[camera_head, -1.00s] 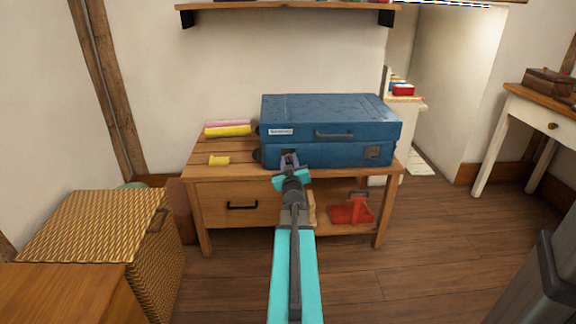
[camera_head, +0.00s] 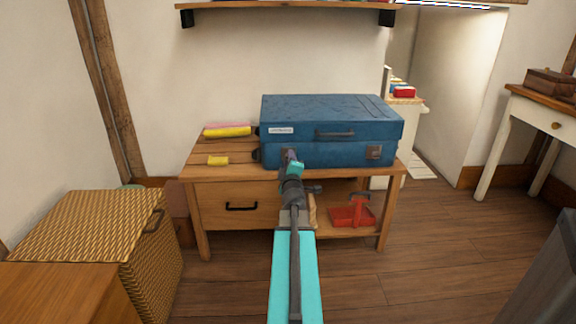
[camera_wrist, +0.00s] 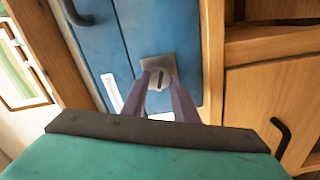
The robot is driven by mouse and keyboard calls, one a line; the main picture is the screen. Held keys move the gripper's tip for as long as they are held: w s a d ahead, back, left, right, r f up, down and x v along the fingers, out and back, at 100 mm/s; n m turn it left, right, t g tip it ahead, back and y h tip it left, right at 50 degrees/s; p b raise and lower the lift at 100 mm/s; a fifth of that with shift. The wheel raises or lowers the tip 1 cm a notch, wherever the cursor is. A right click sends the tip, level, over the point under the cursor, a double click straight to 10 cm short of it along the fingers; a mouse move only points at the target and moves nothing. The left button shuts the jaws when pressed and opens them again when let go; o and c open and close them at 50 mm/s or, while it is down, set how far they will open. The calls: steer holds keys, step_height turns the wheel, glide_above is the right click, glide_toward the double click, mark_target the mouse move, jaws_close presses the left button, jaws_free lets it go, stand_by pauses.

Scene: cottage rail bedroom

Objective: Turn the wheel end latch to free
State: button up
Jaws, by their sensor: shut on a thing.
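The blue suitcase (camera_head: 330,112) lies flat on the wooden bench, with small dark wheels (camera_head: 256,154) at its left end. The wheel end latch (camera_wrist: 158,70) is a grey metal plate with a round slotted knob on the suitcase front, across the seam. My gripper (camera_wrist: 158,80) is shut on the latch knob, one purple finger on each side of it. In the head view my gripper (camera_head: 290,156) covers most of this latch. The other latch (camera_head: 374,152), a grey square plate, shows near the right end.
The bench (camera_head: 187,170) has a drawer with a black handle below and a red object (camera_head: 352,212) on its open shelf. Yellow items (camera_head: 218,160) lie left of the suitcase. A wicker basket (camera_head: 110,225) stands at the left.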

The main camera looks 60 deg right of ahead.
steer(key=n, duration=0.3)
steer(key=shift+f+n+b, duration=0.1)
steer(key=shift+n+b, duration=0.2)
steer(key=shift+b, duration=0.1)
steer(key=o, duration=1)
steer(key=shift+a, duration=0.15)
